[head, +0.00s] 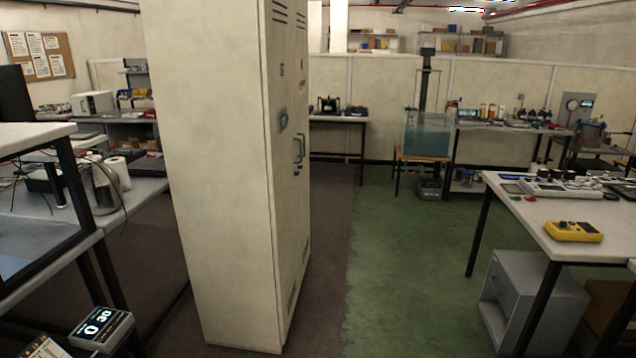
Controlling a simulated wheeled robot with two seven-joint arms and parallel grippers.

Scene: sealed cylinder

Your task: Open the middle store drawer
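No drawer that I can make out as the middle store drawer shows in the head view. A tall cream cabinet (215,180) stands close in front, left of centre. Its narrow right face has vent slots, a small panel and a handle (299,148), and appears shut. A low grey cabinet (528,300) sits under the right bench; I cannot tell whether it has drawers. Neither of my grippers is in view.
The right bench (560,225) holds a yellow meter (573,231) and instruments. A left bench (135,195) carries a kettle and paper rolls. A water tank (427,135) stands on a stool at the back. The green floor (410,260) between cabinet and right bench is clear.

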